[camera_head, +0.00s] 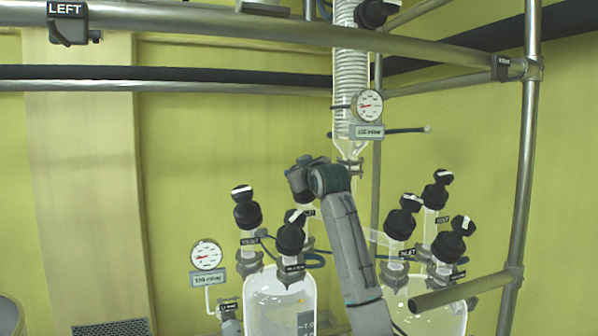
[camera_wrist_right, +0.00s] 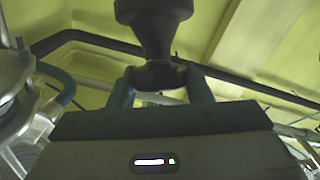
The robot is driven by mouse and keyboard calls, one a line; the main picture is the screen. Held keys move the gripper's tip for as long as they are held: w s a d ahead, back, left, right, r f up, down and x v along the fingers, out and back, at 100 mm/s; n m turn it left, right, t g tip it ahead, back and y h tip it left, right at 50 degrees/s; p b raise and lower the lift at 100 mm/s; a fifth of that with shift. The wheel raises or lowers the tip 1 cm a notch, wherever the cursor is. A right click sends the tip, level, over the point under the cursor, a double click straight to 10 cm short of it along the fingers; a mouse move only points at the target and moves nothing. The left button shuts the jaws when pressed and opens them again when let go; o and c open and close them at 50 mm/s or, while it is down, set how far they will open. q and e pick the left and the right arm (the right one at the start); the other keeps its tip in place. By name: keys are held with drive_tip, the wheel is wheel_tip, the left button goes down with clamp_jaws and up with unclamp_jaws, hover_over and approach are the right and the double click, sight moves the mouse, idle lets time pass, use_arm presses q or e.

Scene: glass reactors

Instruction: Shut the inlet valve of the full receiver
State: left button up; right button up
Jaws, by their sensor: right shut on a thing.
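Two glass receivers stand side by side in the head view, the left receiver (camera_head: 265,295) and the right receiver (camera_head: 440,318). Each has several black valve knobs on top. My right gripper (camera_head: 301,184) is at the rear knob of the left receiver, beside a small label that seems to read INLET. In the right wrist view my right gripper (camera_wrist_right: 158,84) is shut on the black valve knob (camera_wrist_right: 155,25), with one finger on each side of its narrow lower part. The right receiver's inlet knob (camera_head: 403,220) stands apart. Liquid levels are hard to tell. My left gripper is not in view.
A front black knob (camera_head: 291,234) stands close to my right arm, another (camera_head: 246,208) to its left. A coiled glass condenser (camera_head: 350,75) with a gauge (camera_head: 368,105) hangs above. Metal rails (camera_head: 200,22) cross overhead. A pipe end (camera_head: 455,293) juts in at lower right.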

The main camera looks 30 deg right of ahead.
drive_tip(key=m+h+b, duration=0.1)
drive_tip(key=m+h, duration=0.1)
drive_tip(key=shift+a+f+h, duration=0.1)
drive_tip(key=shift+f+h, duration=0.05)
drive_tip(key=shift+h, duration=0.15)
drive_tip(key=shift+m+g+h+b, duration=0.3)
drive_tip(key=shift+m+h, duration=0.7)
drive_tip(key=o, duration=1)
